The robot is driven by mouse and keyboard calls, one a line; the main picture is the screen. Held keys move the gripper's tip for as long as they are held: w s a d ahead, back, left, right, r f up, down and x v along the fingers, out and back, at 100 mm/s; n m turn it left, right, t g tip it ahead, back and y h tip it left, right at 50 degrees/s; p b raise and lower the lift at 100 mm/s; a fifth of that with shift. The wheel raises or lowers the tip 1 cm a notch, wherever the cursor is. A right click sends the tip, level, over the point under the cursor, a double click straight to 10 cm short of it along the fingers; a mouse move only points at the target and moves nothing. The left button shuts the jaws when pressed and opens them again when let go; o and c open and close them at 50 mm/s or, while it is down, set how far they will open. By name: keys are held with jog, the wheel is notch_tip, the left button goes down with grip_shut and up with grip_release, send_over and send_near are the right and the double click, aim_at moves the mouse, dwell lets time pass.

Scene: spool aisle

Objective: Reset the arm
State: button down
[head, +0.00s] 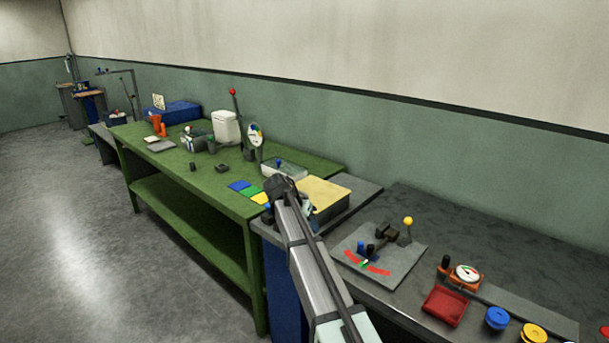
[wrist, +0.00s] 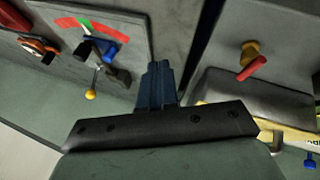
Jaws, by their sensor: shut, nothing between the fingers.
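My gripper (wrist: 157,86) shows in the wrist view with its dark blue-grey fingers together and nothing between them. In the head view my arm reaches from the bottom edge up to the near end of the green bench, and its own links mostly hide the fingertips. In the wrist view the fingers are apart from the grey lever plate (wrist: 125,27) at left and the grey block (wrist: 255,100) at right. I cannot tell their height above the bench.
The green bench (head: 220,205) holds a white container (head: 226,130), a clear tray (head: 285,169) and coloured squares. The dark bench at right bears a lever plate (head: 405,262) with a yellow knob, a red tray (head: 445,306) and spools (head: 497,318). The left floor is clear.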

jog(key=a+f+n+t+y, duration=0.1)
jog(key=a+f+n+y, duration=0.15)
jog(key=a+f, duration=0.75)
jog(key=s+d+f+n+g, duration=0.1)
jog(key=s+d+f, duration=0.25)
jog(key=f, duration=0.25)
jog(key=s+d+f+n+g, duration=0.1)
jog(key=s+d+f, duration=0.1)
jog(key=s+f, duration=0.3)
jog(key=s+d+f+g, duration=0.1)
jog(key=s+d+f, duration=0.2)
jog(key=s+f, duration=0.3)
jog(key=s+d+f+g+y, duration=0.1)
jog(key=s+d+f, duration=0.2)
jog(key=s+f, duration=0.3)
jog(key=s+d+f+g, duration=0.1)
jog(key=s+d+f, duration=0.2)
jog(key=s+f, duration=0.35)
jog(key=s+d+f+g+y, duration=0.1)
jog(key=s+d+f, duration=0.1)
jog(key=s, duration=0.9)
jog(key=s+d+f+n+g+y, duration=0.1)
jog(key=s+f, duration=0.3)
jog(key=s, duration=0.7)
jog(key=s+d+f+g+y, duration=0.1)
jog(key=s+f, duration=0.3)
jog(key=s, duration=0.7)
jog(key=shift+s+d+n+g, duration=0.35)
jog(key=shift+d+g, duration=0.45)
jog(key=shift+d, duration=0.1)
